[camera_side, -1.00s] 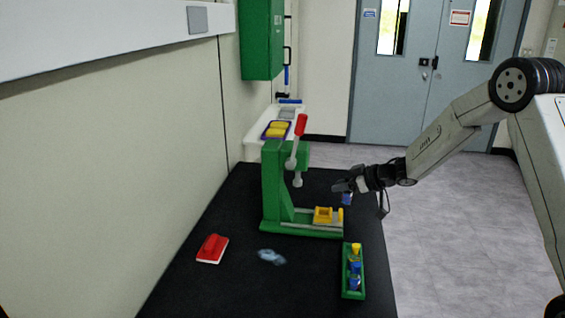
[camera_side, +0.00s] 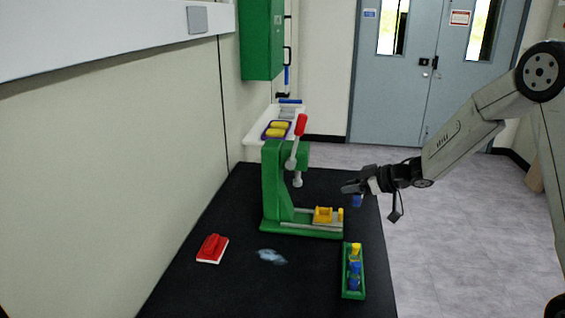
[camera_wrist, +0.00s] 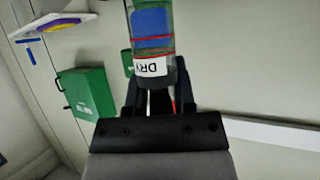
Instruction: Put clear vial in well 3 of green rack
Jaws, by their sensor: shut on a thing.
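In the wrist view the vial (camera_wrist: 152,45) is between the fingers, with blue inside, red lines and a white label reading "DRY". The green rack (camera_side: 353,296) lies on the black table at the front right, nearer the side camera than my gripper. It holds a yellow-topped piece (camera_side: 356,248) at its far end and blue vials (camera_side: 355,270) toward the near end. My gripper is above the table's right edge, apart from the rack. The well numbers cannot be read.
A green press (camera_side: 276,190) with a red-tipped lever stands left of my gripper, with a yellow block (camera_side: 323,215) on its base. A red-and-white block (camera_side: 212,248) and a pale blue patch (camera_side: 271,257) are on the table's left. The front middle of the table is clear.

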